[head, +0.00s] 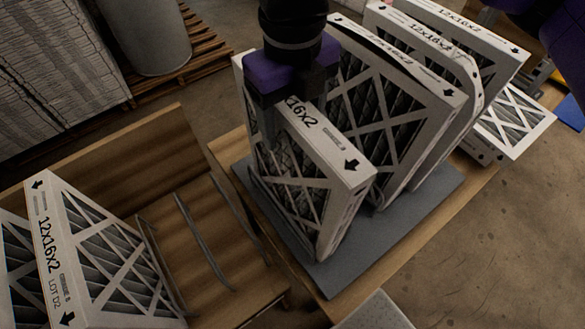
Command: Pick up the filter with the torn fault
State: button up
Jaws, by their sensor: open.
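Several white-framed pleated filters stand upright in a row on a grey mat (330,275). The nearest filter (300,205) has "16x2" and an arrow on its top edge. Its pleats look dark and uneven near the upper left, perhaps torn, but I cannot be sure. My gripper (291,115) is open at the far left part of that filter's top edge, one finger in front of its face; the other finger is mostly hidden. Behind it stand a filter with a bowed top edge (385,120), one with a rounded corner (430,50), and a rearmost filter (490,40).
A wooden slotted rack (190,235) at left holds filters marked "12x16x2 LOT D2" (90,260). Another filter (515,120) lies flat at right. Stacked sheets (55,70) and a grey cylinder (150,35) stand at back left.

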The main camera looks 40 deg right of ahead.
jog(key=shift+f, duration=0.15)
jog(key=c, duration=1.4)
grip_shut()
